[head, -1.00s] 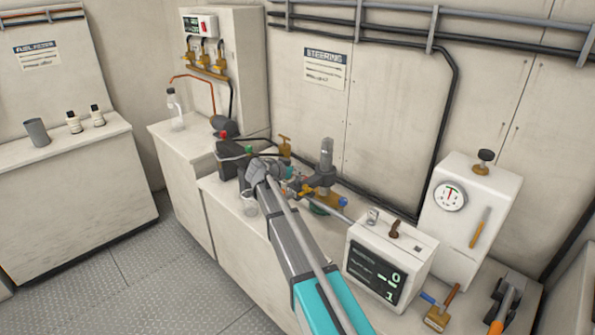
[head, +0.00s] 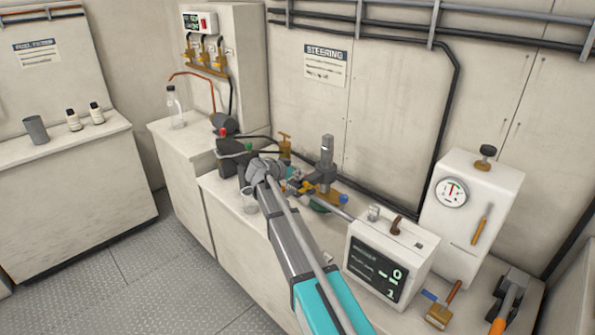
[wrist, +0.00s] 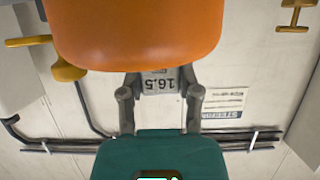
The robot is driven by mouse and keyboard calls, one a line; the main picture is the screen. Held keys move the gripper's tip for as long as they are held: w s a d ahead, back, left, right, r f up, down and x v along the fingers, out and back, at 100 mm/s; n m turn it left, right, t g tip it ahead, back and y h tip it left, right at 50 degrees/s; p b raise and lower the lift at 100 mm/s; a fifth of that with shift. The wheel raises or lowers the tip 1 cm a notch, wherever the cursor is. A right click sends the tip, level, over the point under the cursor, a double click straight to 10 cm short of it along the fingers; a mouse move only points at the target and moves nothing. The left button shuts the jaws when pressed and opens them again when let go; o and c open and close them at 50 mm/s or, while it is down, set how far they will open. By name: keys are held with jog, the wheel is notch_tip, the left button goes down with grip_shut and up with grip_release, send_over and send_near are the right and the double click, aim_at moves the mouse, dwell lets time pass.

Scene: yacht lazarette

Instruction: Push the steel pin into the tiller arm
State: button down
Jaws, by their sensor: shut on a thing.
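My gripper (wrist: 160,92) has its two grey fingers closed on a grey piece marked "16.5" (wrist: 160,82), which is upside down in the wrist view. A large orange body (wrist: 138,30) beyond the fingers covers part of it; I cannot tell whether the two are one tool. A grey rod (head: 334,208) slants toward the right. I cannot tell which part is the steel pin or the tiller arm.
A white readout box (head: 388,262) stands right of my arm. A gauge cabinet (head: 468,205), a wooden-handled brush (head: 442,308) and an orange-handled tool (head: 508,300) are farther right. A clear cup (head: 249,203) and a dark box (head: 232,158) are left of my wrist.

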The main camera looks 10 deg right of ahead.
jog(key=shift+f, duration=0.35)
dwell(0.5)
jog(key=shift+c, duration=1.1)
grip_release()
jog(key=shift+r, duration=0.15)
notch_tip(320, 180, up, 10)
jog(key=p, duration=0.9)
jog(key=shift+p, duration=0.3)
